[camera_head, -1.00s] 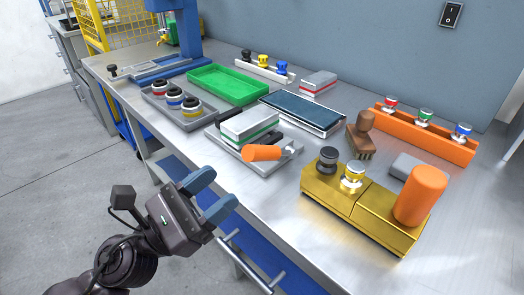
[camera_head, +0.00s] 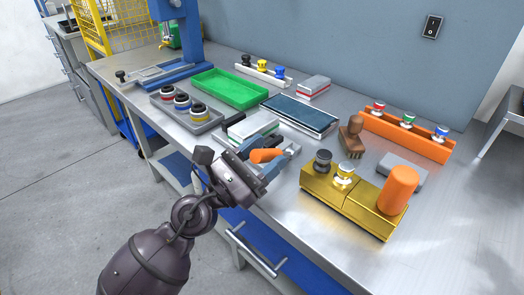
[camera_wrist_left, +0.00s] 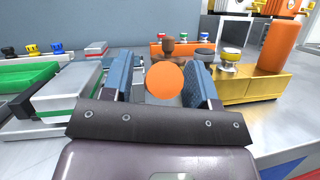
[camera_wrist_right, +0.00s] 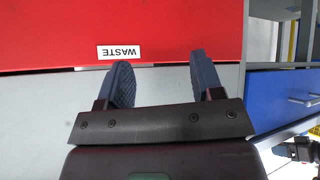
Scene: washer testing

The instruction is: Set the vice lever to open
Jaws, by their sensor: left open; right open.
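The orange lever handle (camera_head: 267,155) sits at the front of the grey vice (camera_head: 250,124), and its metal end points right. My left gripper (camera_head: 255,168) is open, with its blue fingers on either side of the handle. In the left wrist view the round orange end of the handle (camera_wrist_left: 165,82) shows between the two blue fingers (camera_wrist_left: 162,85). Contact cannot be told. The gripper partly hides the vice base. My right gripper (camera_wrist_right: 160,78) is open and empty, over a red surface marked WASTE (camera_wrist_right: 120,52). It is not in the head view.
A gold block (camera_head: 350,200) with knobs and a tall orange cylinder (camera_head: 398,190) stands to the right. A brown-handled brush (camera_head: 351,132), a dark-topped tray (camera_head: 300,113), a green tray (camera_head: 230,88) and a grey tray of rings (camera_head: 187,110) surround the vice.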

